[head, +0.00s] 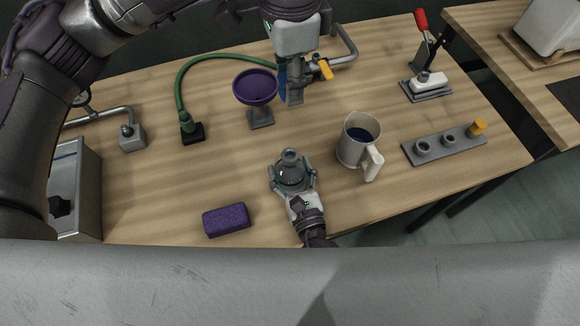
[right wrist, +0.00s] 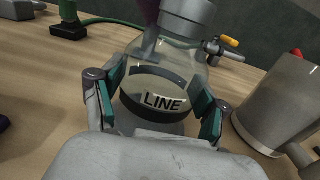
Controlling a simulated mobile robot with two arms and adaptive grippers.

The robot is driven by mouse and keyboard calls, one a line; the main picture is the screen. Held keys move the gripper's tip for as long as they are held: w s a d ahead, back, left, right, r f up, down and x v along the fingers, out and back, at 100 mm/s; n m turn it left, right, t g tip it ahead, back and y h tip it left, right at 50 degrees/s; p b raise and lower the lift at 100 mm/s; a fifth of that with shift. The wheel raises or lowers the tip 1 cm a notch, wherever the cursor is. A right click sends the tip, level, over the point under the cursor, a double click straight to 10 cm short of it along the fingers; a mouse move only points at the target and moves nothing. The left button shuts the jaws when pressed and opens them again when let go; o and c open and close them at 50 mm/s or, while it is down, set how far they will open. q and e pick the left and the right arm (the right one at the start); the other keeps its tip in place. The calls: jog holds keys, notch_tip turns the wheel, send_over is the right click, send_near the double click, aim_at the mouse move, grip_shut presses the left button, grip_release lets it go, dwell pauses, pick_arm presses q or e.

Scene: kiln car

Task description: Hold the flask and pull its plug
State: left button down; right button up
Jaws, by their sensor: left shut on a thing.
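The flask (head: 291,173) is clear glass with a grey collar at its neck and stands upright near the table's front. Its neck looks open from above. In the right wrist view the flask (right wrist: 158,105) carries a dark band and the word LINE. My right gripper (right wrist: 157,100) has its teal-padded fingers closed on both sides of it. My left gripper (head: 294,82) points down from the top, apart from the flask and above it in the picture. It is shut on a grey piece that looks like the plug (head: 295,94); the fingers partly hide it.
A purple funnel (head: 256,88) on a stand and a green hose (head: 180,90) are at the back left. A grey jug (head: 352,148) stands close right of the flask. A purple sponge (head: 226,220) lies front left. A grey holed rack (head: 436,149) is at the right.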

jog(key=o, duration=0.3)
jog(key=v, duration=1.2)
